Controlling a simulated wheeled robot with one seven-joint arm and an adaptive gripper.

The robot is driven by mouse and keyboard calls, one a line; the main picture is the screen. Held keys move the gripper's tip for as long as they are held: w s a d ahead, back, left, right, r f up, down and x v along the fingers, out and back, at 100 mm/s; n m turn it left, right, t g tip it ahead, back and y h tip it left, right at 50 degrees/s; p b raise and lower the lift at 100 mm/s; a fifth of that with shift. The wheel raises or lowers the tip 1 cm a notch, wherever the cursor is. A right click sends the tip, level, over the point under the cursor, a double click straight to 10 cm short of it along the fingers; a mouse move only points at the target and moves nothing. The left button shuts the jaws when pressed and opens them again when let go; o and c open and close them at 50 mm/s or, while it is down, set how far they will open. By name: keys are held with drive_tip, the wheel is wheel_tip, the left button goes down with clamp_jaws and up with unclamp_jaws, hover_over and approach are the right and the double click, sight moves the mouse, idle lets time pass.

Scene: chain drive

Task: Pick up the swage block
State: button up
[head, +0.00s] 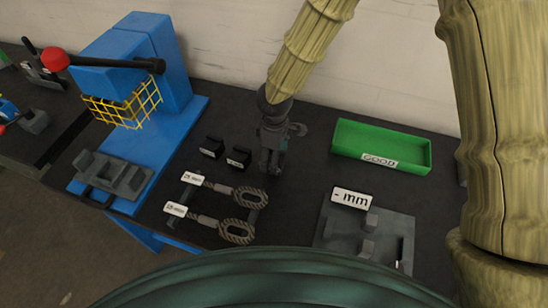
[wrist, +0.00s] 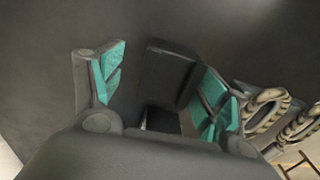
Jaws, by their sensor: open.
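Two small black blocks with pale labels stand on the dark bench in the head view, a left one (head: 212,147) and a right one (head: 238,158). They match a swage block, but I cannot read their labels. My gripper (head: 271,164) points down just right of the right block. In the wrist view my gripper (wrist: 164,82) is open, its teal-padded fingers spread. A black block (wrist: 166,72) shows between the fingers, nearer the right one, with a pale patch at its lower end. I cannot tell whether a finger touches it.
A blue press (head: 165,75) with a yellow guard and red-knobbed lever stands at the left. Two tagged rope loops (head: 238,232) lie in front of the blocks. A green tray (head: 383,146) marked GOOD and a grey gauge plate (head: 340,235) marked mm are at the right.

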drive_tip(key=shift+s+f, duration=0.6)
drive_tip(key=shift+s, duration=0.2)
drive_tip(key=shift+w+f, duration=0.5)
drive_tip(key=shift+w, duration=0.05)
drive_tip(key=shift+s+r, duration=0.2)
drive_tip(key=shift+s, duration=0.1)
drive_tip(key=c, duration=0.5)
drive_tip(key=shift+w, duration=0.1)
clamp_jaws()
